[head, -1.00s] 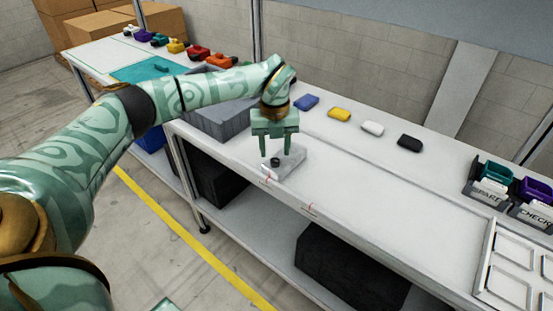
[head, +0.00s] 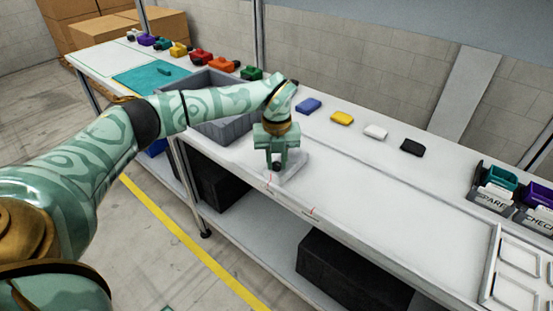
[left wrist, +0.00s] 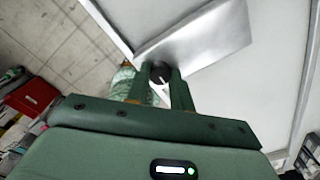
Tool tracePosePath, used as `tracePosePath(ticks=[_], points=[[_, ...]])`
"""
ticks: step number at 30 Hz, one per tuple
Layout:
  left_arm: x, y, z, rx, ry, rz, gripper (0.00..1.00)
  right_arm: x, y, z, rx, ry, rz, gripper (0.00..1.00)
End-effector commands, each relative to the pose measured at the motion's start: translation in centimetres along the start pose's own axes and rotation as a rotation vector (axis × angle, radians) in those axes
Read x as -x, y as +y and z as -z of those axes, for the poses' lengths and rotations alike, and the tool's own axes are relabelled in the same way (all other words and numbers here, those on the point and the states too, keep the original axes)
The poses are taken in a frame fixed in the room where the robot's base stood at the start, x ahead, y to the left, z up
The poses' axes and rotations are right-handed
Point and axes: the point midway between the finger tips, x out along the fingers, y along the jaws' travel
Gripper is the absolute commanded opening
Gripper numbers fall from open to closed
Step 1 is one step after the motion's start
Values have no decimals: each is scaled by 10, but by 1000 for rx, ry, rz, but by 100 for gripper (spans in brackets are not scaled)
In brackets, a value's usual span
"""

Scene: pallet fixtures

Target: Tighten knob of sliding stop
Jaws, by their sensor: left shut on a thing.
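The sliding stop (head: 292,168) is a light grey metal block on the white bench near its front edge. Its knob (head: 276,166) is small, dark and round. In the left wrist view the knob (left wrist: 159,71) sits between the fingertips, with the bright metal of the stop (left wrist: 195,40) beyond it. My left gripper (head: 276,163) points down over the stop and is shut on the knob; the fingers (left wrist: 160,78) hide its sides. A white pointer mark shows on the knob. My right gripper is not in view.
A grey crate (head: 222,133) stands behind my left arm. Blue (head: 308,105), yellow (head: 342,118), white (head: 375,132) and black (head: 412,148) pieces line the bench's back. Labelled bins (head: 497,187) and a framed tray (head: 515,265) are at right. The bench's middle is clear.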

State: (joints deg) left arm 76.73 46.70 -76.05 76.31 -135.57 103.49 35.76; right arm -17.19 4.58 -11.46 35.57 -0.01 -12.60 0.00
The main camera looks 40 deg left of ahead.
Motion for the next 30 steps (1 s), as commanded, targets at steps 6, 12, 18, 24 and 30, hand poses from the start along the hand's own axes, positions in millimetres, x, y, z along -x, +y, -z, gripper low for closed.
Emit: tracePosePath(ticks=[6,12,18,24,30], points=[[4,0,0,-80,-1,0,0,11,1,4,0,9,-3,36],[6,0,0,-227,-2,1,0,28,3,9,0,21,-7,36],[6,0,0,-416,-2,0,0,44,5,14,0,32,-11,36],[5,0,0,-607,-3,1,0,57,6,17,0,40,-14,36],[4,-1,0,-796,-3,1,0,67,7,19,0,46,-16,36]])
